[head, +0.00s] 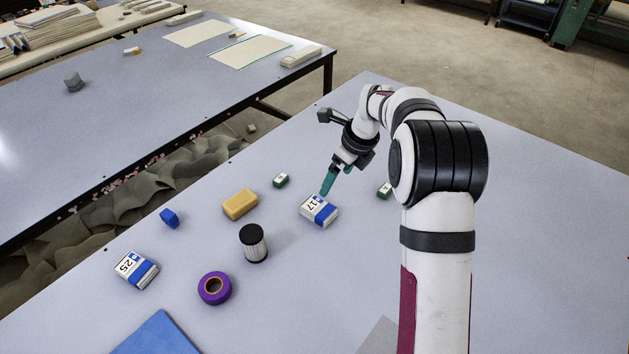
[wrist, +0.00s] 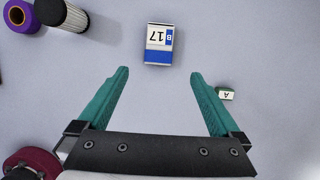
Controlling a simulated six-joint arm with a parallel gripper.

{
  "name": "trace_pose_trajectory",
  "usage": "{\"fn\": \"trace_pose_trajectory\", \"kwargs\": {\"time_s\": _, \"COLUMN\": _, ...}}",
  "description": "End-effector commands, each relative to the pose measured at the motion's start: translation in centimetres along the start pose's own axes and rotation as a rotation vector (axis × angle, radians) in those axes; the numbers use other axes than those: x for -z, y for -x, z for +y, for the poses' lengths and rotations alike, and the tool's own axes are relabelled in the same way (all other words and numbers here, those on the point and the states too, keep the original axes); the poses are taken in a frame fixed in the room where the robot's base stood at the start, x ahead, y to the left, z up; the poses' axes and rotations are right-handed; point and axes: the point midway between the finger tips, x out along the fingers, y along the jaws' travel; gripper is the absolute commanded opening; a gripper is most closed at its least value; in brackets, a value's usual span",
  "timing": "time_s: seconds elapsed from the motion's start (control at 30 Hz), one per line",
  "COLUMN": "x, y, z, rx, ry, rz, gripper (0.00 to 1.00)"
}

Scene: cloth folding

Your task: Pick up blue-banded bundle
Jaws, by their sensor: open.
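A white bundle with a blue band and the label 17 (head: 318,210) lies on the table. It also shows in the wrist view (wrist: 158,45), ahead of the fingertips and roughly centred between them. A second white bundle with a blue band, labelled 25 (head: 136,270), lies at the left of the table in the head view. My gripper (head: 326,190) has teal fingers, spread wide and empty in the wrist view (wrist: 158,72). In the head view it is just above and behind bundle 17. Whether it touches the bundle is hard to tell there.
Near bundle 17 are a black-and-white cylinder (head: 253,243), a yellow block (head: 240,204), a small green block (head: 281,180) and another green block (head: 384,190). A purple tape roll (head: 214,288), blue lump (head: 169,217) and blue sheet (head: 156,335) lie left. The right side is clear.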

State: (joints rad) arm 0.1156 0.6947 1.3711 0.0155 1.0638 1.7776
Motion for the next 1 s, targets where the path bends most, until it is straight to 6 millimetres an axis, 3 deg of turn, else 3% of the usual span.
{"fn": "trace_pose_trajectory", "kwargs": {"time_s": 0.2, "x": 0.1, "y": -6.2, "z": 0.1, "rx": -0.004, "ry": -0.001, "rz": 0.003, "gripper": 1.00}}
{"fn": "trace_pose_trajectory", "kwargs": {"time_s": 0.63, "x": -0.4, "y": -13.9, "z": 0.2, "rx": -0.002, "ry": 0.001, "rz": 0.003, "gripper": 1.00}}
{"fn": "trace_pose_trajectory", "kwargs": {"time_s": 0.73, "x": -0.3, "y": -14.9, "z": 0.2, "rx": -0.001, "ry": 0.001, "rz": 0.003, "gripper": 1.00}}
{"fn": "trace_pose_trajectory", "kwargs": {"time_s": 1.0, "x": -0.4, "y": -14.9, "z": 0.2, "rx": 0.000, "ry": 0.001, "rz": 0.003, "gripper": 1.00}}
